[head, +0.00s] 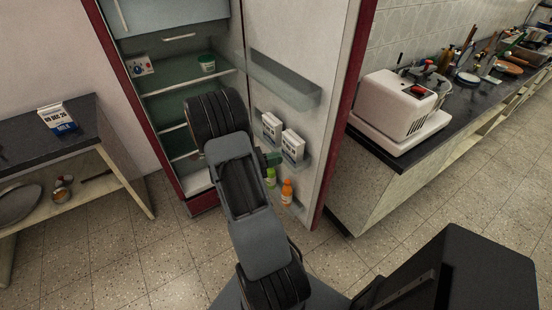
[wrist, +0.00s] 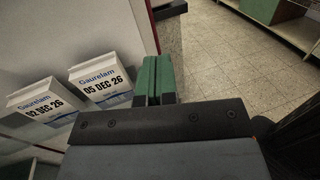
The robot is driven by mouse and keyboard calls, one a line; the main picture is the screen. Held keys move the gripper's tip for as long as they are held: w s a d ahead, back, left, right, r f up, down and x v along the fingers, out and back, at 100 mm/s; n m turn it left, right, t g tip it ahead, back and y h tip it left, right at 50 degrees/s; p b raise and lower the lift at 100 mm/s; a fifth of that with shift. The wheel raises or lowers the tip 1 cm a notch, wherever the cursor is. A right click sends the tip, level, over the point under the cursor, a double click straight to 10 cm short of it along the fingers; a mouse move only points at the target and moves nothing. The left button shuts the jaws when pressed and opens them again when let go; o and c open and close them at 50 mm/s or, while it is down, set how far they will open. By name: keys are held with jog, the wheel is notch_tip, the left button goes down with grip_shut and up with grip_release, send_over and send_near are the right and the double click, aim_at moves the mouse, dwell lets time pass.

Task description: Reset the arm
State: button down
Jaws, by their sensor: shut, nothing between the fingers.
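My gripper (wrist: 154,78) shows in the wrist view with its two green fingers pressed together and nothing between them. My arm stretches forward from the bottom of the head view into the fridge opening and hides part of the fridge interior. Two white cartons stand in the door shelf: one (wrist: 45,101) reads 02 DEC 26 and the other (wrist: 100,80) reads 05 DEC 26. Both are left of my fingers in the wrist view, apart from them.
The fridge door (head: 335,90) stands open on the right. An orange bottle (head: 287,192) and a green bottle (head: 270,177) are low in the door. A white tub (head: 207,63) is inside. A dated carton (head: 57,121) stands on the left table (head: 90,135). The tiled floor is clear.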

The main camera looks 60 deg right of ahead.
dwell(0.4)
jog(key=s+a+f+m+t+y, duration=0.2)
jog(key=a+f+m+t+y, duration=0.15)
jog(key=a+m+y, duration=0.55)
jog(key=w+a+r+t+y, duration=0.1)
jog(key=a+r+t, duration=0.2)
jog(key=a, duration=0.5)
jog(key=w+a+r+t+y, duration=0.2)
jog(key=a+r+t, duration=0.2)
jog(key=a+r, duration=0.2)
jog(key=w+a+r+m+t+y, duration=0.1)
jog(key=a+r+t, duration=0.3)
jog(key=a, duration=0.5)
jog(key=shift+w+a+r+y, duration=0.3)
jog(key=shift+w+r+y, duration=0.05)
jog(key=shift+w+y, duration=0.3)
jog(key=shift+t, duration=0.25)
